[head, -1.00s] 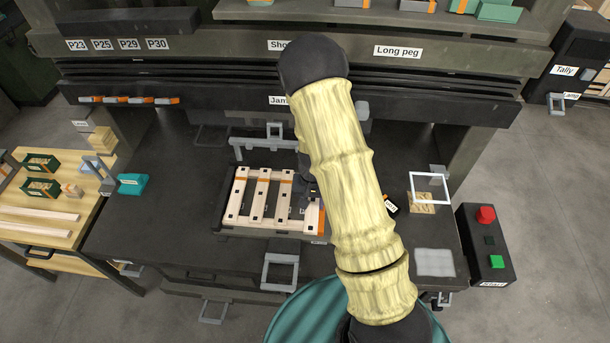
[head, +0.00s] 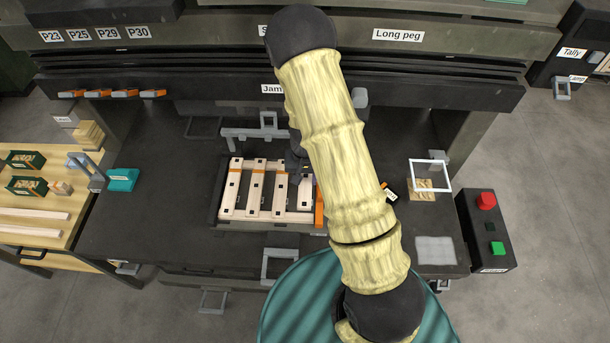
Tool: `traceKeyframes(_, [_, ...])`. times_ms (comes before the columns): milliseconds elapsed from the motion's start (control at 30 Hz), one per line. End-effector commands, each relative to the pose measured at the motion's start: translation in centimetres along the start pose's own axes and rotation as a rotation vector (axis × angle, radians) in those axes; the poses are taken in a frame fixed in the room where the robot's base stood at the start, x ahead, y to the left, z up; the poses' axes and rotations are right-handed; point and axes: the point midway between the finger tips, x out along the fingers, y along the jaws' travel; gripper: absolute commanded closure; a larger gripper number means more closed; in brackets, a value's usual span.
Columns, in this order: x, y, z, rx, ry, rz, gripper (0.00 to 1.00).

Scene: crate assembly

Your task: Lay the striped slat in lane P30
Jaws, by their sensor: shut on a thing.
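The crate frame (head: 226,222) lies on the dark bench, with several pale slats (head: 254,193) laid side by side across it. They carry dark square marks and orange marks near their far ends. My gripper (head: 301,172) is at the crate's right part, mostly hidden behind my arm. It is shut on what appears to be the striped slat (head: 307,193), a pale piece partly covered by gripper and arm. An upright orange strip (head: 319,207) shows at the crate's right edge; I cannot tell whether it belongs to the held slat. Lane markings on the crate are not readable.
A beam label reads P30 (head: 138,32), above orange-ended pieces (head: 153,93) in a rack. A grey clamp-like fixture (head: 255,131) stands behind the crate. A white square frame (head: 430,176) and button box (head: 488,230) are at right. Bench left of the crate is clear.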

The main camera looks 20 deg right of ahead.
Motion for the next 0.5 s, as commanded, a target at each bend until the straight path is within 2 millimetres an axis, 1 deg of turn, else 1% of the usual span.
traceKeyframes(167, [0.1,0.0,0.0,0.001,0.0,0.0,0.87])
traceKeyframes(267, [0.6,0.0,0.0,0.001,0.0,0.0,0.87])
traceKeyframes(500, [2.7,0.0,0.0,0.0,0.0,0.0,0.87])
